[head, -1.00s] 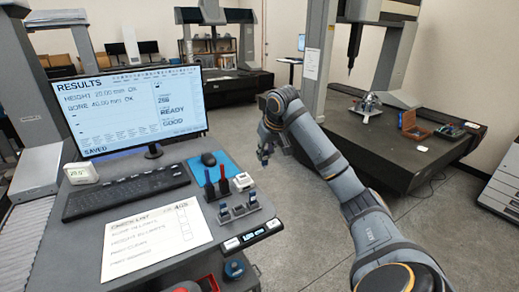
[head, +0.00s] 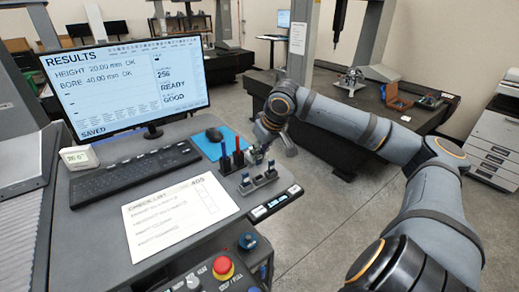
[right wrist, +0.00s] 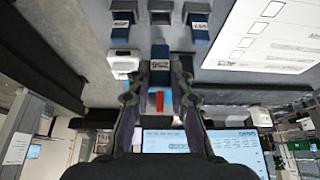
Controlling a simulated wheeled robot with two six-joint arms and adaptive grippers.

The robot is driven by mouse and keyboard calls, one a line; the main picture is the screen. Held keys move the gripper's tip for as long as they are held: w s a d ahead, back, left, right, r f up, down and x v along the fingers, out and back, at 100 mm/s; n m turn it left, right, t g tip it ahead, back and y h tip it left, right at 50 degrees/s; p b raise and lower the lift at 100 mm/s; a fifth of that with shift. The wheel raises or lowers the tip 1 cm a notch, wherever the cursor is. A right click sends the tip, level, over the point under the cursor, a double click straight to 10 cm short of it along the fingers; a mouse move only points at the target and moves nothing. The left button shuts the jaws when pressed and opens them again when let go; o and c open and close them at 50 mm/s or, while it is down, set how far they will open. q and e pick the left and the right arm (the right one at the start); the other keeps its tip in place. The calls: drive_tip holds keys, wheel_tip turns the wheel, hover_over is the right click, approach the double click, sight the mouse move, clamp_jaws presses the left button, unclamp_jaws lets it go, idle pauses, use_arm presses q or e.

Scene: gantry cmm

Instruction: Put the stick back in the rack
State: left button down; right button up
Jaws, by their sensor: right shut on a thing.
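My right gripper (head: 262,148) is above the back of the console, just behind the rack (head: 258,181). In the right wrist view the gripper (right wrist: 161,72) is shut on a blue stick with a white label (right wrist: 160,56). The rack holds two other blue sticks, one (right wrist: 122,27) on each side (right wrist: 200,28) of a dark middle slot (right wrist: 160,17). The held stick is in line with that middle slot and appears apart from it. The held stick is hard to make out in the head view. My left gripper is not in view.
A holder with red and dark upright pens (head: 232,160) stands left of the rack. A checklist sheet (head: 180,213), keyboard (head: 135,173), mouse (head: 214,134) and monitor (head: 128,90) are on the console. A red stop button (head: 223,267) is at the front.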

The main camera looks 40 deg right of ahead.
sight(260, 160)
drive_tip(key=shift+f, duration=0.15)
drive_tip(key=shift+f+b, duration=1.65)
drive_tip(key=shift+b, duration=0.1)
drive_tip(key=shift+f+b, duration=1.4)
drive_tip(key=shift+b, duration=0.2)
drive_tip(key=o, duration=0.8)
drive_tip(key=shift+o, duration=0.2)
